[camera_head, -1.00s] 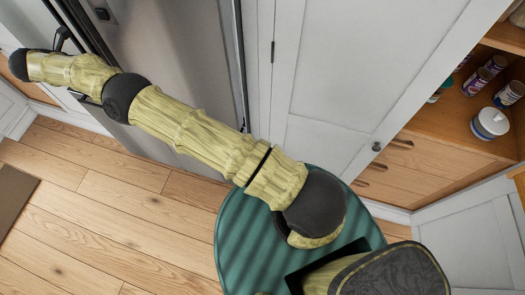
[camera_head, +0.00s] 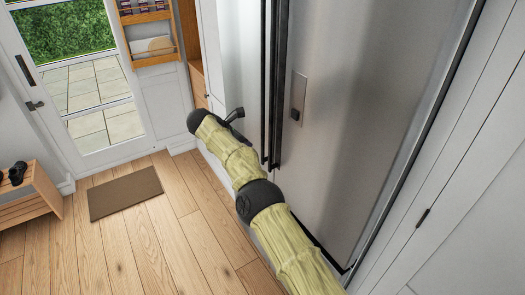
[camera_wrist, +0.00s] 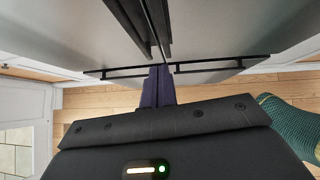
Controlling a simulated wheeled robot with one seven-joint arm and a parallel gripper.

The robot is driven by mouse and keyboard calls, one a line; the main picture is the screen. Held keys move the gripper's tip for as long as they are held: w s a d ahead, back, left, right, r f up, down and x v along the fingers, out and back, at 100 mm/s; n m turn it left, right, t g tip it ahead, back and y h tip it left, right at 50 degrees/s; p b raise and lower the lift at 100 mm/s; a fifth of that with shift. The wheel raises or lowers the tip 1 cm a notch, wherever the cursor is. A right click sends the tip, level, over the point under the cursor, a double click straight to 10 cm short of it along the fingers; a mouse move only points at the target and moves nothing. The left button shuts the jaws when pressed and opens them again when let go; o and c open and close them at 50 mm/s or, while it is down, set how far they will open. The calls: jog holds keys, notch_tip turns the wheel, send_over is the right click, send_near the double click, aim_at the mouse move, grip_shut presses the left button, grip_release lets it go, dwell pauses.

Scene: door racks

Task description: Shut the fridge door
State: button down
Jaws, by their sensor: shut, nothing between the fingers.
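The fridge is steel with two tall doors, the left door (camera_head: 238,55) and the right door (camera_head: 350,100), and black upright handles (camera_head: 272,80) at the middle seam. In the head view both doors look flush or nearly so; I cannot tell if one is slightly ajar. The wrist view shows the left door (camera_wrist: 70,30) and right door (camera_wrist: 220,25) meeting at a narrow seam. My gripper (camera_head: 236,115) is in front of the left door, close to the handles' lower part. Its purple fingers (camera_wrist: 158,85) are together and empty, near the seam; contact is unclear.
A white cabinet panel (camera_head: 470,190) stands right of the fridge. A doormat (camera_head: 125,192) lies before a glazed door (camera_head: 90,85). A wooden bench (camera_head: 30,205) is at far left. The wooden floor (camera_head: 165,240) in front of the fridge is clear.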

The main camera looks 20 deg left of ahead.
jog(key=p+v, duration=0.2)
jog(key=v, duration=0.3)
jog(key=shift+s+a+r+p, duration=0.1)
jog(key=shift+a+r+p, duration=0.2)
jog(key=shift+d, duration=0.1)
